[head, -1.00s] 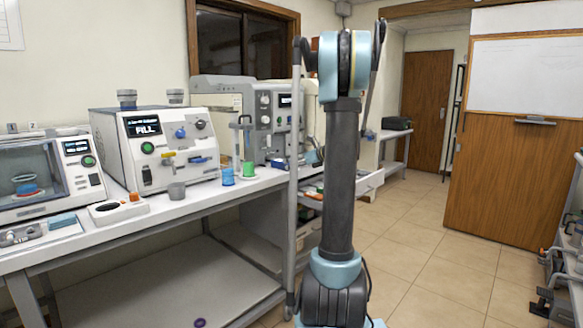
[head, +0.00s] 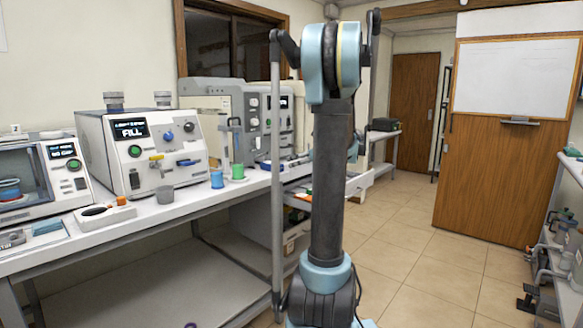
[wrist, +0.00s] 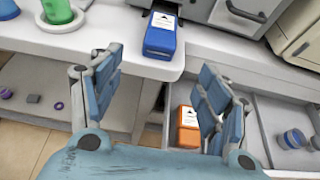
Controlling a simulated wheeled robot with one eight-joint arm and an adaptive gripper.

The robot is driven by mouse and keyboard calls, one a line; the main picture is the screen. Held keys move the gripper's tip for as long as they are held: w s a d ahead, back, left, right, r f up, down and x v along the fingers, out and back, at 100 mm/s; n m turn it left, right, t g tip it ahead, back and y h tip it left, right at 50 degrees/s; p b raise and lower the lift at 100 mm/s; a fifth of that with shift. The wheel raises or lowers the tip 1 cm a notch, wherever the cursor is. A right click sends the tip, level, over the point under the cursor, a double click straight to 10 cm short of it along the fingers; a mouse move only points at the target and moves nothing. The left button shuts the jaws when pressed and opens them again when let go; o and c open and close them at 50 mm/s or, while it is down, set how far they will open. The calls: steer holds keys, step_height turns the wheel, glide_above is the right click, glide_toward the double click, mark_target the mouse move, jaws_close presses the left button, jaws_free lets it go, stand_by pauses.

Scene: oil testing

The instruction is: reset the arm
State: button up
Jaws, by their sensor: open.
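My gripper (wrist: 158,95) shows in the wrist view with its two blue padded fingers spread wide apart. Nothing is between the fingertips. Beyond them lie the bench edge and an open drawer (wrist: 283,95). My arm stands upright in the middle of the head view, folded at the top; the gripper itself cannot be made out there.
A long bench (head: 130,215) with several instruments runs along the left. A green cup (head: 238,171) stands on the bench.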

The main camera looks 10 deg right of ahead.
steer(key=s+a+f+n+g+h, duration=0.1)
steer(key=s+a+f+n+g, duration=0.2)
steer(key=s, duration=0.4)
steer(key=s+a+f+n+h, duration=0.1)
steer(key=s+a+f+n, duration=0.1)
steer(key=s+a+n, duration=0.4)
steer(key=s+a+f+n+g, duration=0.2)
steer(key=s+a+f+n, duration=0.15)
steer(key=s, duration=0.45)
steer(key=s+d+f+n+g+h, duration=0.1)
steer(key=s+f+n+h, duration=0.1)
steer(key=s+f+n, duration=0.2)
steer(key=s+d+f+n+g+h, duration=0.1)
steer(key=s+f+n, duration=0.3)
steer(key=s, duration=0.7)
steer(key=s+d+f+n+g+h, duration=0.1)
steer(key=s+f+n+h, duration=0.2)
steer(key=s+f+n, duration=0.2)
steer(key=s+n, duration=0.2)
steer(key=n, duration=0.1)
steer(key=shift+s+d, duration=0.2)
steer(key=shift+s, duration=0.2)
